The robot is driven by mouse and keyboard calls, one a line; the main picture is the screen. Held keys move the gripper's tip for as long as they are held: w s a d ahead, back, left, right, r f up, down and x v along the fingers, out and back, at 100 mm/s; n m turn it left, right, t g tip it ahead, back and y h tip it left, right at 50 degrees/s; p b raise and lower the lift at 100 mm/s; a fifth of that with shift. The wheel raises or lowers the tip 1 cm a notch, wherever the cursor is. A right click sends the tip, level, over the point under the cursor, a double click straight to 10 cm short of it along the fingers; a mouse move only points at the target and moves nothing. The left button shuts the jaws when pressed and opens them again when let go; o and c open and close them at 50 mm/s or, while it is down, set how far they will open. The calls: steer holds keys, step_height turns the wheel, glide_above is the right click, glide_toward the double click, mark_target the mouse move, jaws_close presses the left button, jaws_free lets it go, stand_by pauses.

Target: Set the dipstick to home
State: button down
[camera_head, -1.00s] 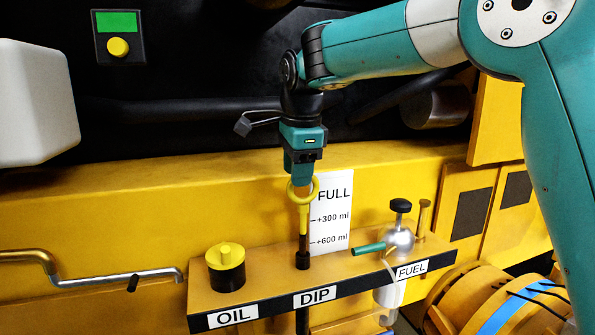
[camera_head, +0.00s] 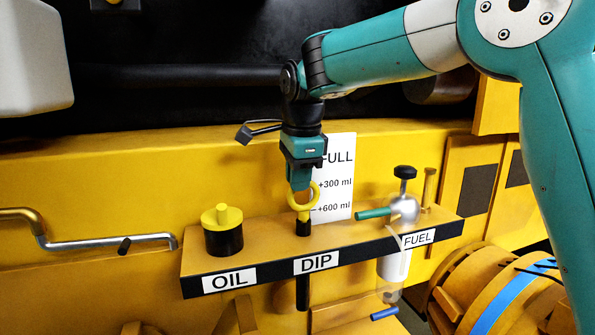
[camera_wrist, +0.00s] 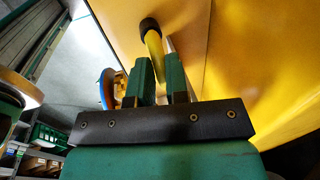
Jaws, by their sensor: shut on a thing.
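The dipstick has a yellow ring handle (camera_head: 304,197) and stands upright over the DIP label (camera_head: 316,264). My gripper (camera_head: 302,184) is shut on the ring, pointing down. The yellow stem below the ring reaches the top of the black dipstick tube (camera_head: 303,229) in the shelf; no bare rod shows between. I cannot tell whether it is fully seated. In the wrist view the yellow stem (camera_wrist: 154,48) runs from between my green fingers (camera_wrist: 162,80) to a black collar (camera_wrist: 149,25). A white level card (camera_head: 336,185) stands behind, reading FULL, +300 ml and +600 ml.
The oil filler with its yellow cap (camera_head: 222,216) stands left on the orange shelf (camera_head: 270,240). The fuel bowl (camera_head: 405,208), with a green lever (camera_head: 373,212) and black knob, stands right. A metal crank handle (camera_head: 100,243) lies farther left.

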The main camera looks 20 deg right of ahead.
steer(key=shift+s+f, duration=0.1)
steer(key=shift+f, duration=0.4)
steer(key=c, duration=1.1)
jaws_free()
steer(key=shift+r, duration=0.1)
steer(key=s+r+p, duration=0.1)
steer(key=r, duration=0.4)
steer(key=s+r+p, duration=0.1)
steer(key=r+p, duration=0.1)
steer(key=r, duration=0.4)
steer(key=s+r+p, duration=0.1)
steer(key=r+p, duration=0.1)
steer(key=r, duration=0.4)
steer(key=shift+s, duration=0.1)
